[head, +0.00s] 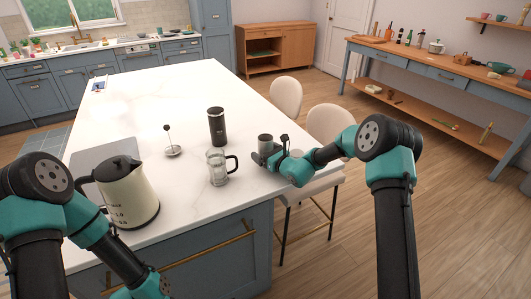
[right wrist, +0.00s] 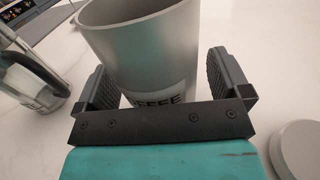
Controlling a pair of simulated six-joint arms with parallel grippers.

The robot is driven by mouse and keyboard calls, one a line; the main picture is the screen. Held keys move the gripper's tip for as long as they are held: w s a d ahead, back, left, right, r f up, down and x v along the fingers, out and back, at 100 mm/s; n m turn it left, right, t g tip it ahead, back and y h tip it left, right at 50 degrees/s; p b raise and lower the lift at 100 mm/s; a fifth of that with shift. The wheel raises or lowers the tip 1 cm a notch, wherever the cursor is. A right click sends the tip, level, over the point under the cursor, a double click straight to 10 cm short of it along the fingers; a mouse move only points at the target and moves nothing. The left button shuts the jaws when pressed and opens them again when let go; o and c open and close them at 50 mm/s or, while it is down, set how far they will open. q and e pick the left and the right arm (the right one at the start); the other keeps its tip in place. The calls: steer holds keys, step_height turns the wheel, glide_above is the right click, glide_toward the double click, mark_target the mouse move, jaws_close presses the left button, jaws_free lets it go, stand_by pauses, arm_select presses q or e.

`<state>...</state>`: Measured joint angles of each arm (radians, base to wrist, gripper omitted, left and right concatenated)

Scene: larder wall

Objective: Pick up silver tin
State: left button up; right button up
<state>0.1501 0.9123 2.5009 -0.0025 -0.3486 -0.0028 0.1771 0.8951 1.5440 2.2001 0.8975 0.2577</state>
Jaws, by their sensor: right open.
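The silver tin (head: 265,141) stands upright on the white island top, near its right edge. In the right wrist view the open-topped tin (right wrist: 150,45) shows a label with part of the word "COFFEE". My right gripper (head: 267,158) is open at the tin, with one finger on each side of it in the right wrist view (right wrist: 158,85). A gap shows beside the right finger; contact on the left side is hard to tell. My left arm comes in at the lower left, but its gripper is out of the frame.
A glass press jug (head: 217,170) stands left of the tin, with a black canister (head: 217,126) behind. A plunger lid (head: 172,150) and a cream kettle (head: 127,195) are further left. A round grey disc (right wrist: 298,148) lies right of the gripper. Chairs (head: 328,122) stand beside the island.

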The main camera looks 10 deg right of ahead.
mark_target(270, 147)
steer(key=shift+c, duration=0.2)
steer(key=c, duration=1.1)
steer(key=shift+o, duration=0.2)
steer(key=shift+r, duration=0.15)
steer(key=shift+r, duration=0.55)
step_height(270, 147, up, 2)
steer(key=shift+r, duration=0.1)
steer(key=s+a+r, duration=0.1)
steer(key=s+a, duration=0.2)
steer(key=s, duration=1.2)
steer(key=shift+s+a+r, duration=0.2)
steer(key=shift+s, duration=0.1)
